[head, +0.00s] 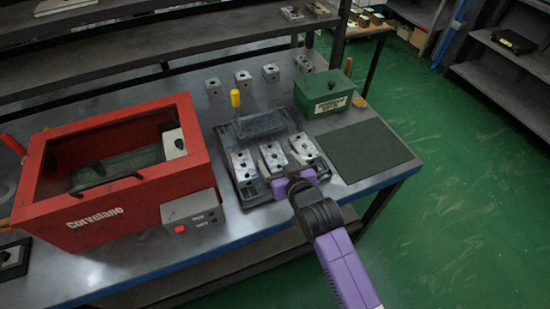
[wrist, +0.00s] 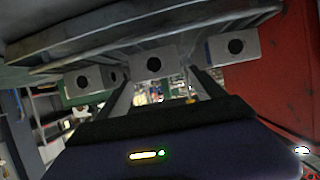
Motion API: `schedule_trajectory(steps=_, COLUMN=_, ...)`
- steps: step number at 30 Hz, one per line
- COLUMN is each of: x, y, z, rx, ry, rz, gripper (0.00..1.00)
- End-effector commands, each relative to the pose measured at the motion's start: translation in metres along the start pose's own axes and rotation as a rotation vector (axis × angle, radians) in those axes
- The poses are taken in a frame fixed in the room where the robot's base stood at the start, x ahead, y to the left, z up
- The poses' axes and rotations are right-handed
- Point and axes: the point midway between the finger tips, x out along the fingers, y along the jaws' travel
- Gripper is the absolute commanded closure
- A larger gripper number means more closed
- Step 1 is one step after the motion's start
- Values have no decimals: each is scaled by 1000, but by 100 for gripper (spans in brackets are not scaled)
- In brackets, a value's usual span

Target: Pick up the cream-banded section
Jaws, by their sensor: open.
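Three pale metal valve sections stand in a row in a dark fixture tray (head: 254,192): a left one (head: 243,166), a middle one (head: 272,157) and a right one (head: 303,149). I cannot make out a cream band on any of them. My gripper (head: 288,181) is at the front of the tray, by the middle and right sections. In the wrist view, which looks upside down, my open gripper (wrist: 163,82) has its fingers apart and empty. The middle section (wrist: 153,65) shows a dark round hole and lies beyond the fingertips, between them.
A red Corvelano box (head: 105,215) with an open top stands left on the bench. A green box (head: 325,93) and a bare dark mat (head: 371,150) are to the right. Several small blocks (head: 243,78) stand farther back.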

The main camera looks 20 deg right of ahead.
Motion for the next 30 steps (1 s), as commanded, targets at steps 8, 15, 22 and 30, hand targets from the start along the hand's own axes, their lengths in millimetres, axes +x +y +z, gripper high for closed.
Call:
schedule_trajectory(steps=8, x=34, y=0, z=0, rx=-1, ry=1, rz=1, gripper=22)
schedule_trajectory(steps=15, x=38, y=0, z=0, rx=1, ry=2, rz=1, gripper=22)
schedule_trajectory(steps=22, x=38, y=0, z=0, rx=1, ry=2, rz=1, gripper=53)
schedule_trajectory(steps=30, x=37, y=0, z=0, rx=1, ry=2, rz=1, gripper=100)
